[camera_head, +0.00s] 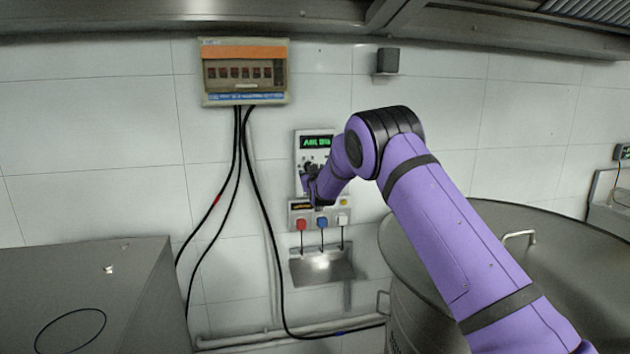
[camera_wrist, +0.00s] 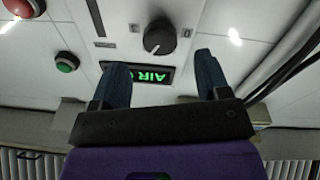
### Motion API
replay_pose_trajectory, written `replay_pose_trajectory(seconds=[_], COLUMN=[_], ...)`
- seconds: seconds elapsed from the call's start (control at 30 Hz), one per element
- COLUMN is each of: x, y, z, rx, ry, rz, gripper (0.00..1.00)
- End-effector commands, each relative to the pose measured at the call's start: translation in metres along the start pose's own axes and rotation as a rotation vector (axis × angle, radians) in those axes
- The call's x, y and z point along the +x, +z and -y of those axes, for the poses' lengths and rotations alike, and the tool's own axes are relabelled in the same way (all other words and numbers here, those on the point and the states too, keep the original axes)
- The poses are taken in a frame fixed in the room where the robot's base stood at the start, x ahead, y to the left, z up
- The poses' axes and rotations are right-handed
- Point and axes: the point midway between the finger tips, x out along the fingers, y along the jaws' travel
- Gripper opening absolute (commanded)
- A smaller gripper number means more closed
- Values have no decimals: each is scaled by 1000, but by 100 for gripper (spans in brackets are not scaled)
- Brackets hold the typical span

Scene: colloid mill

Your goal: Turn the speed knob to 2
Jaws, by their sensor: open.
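The speed knob (camera_wrist: 160,36) is round and black and sits on a pale panel face in the wrist view. A white mark on it points toward the lower left of that picture; scale numbers cannot be read. My gripper (camera_wrist: 160,62) is open and empty, its two dark fingers spread to either side below the knob, apart from it. In the head view my gripper (camera_head: 311,186) is in front of the lower part of the white control panel (camera_head: 301,146), and the knob cannot be made out there.
A lit green display (camera_wrist: 150,74) shows between the fingers. Below the panel are coloured plugs (camera_head: 322,222) with cables; a large metal vessel (camera_head: 400,285) stands at right.

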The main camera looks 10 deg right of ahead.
Motion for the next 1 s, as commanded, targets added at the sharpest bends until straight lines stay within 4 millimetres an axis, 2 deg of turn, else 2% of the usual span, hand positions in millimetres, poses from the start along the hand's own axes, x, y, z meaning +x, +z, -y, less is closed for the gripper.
replay_pose_trajectory(seconds=[0.2, 0.4, 0.57, 0.87, 1.0], x=[-35, -56, -63, -64, -68], y=[0, 0, 1, 0, -9], z=[1, 1, 0, 0, -6], rx=[-1, -1, -1, -1, 9], ry=[-2, -1, -1, -1, -4], rz=[1, 1, 1, 1, 17], gripper=[69, 69, 69, 69, 69])
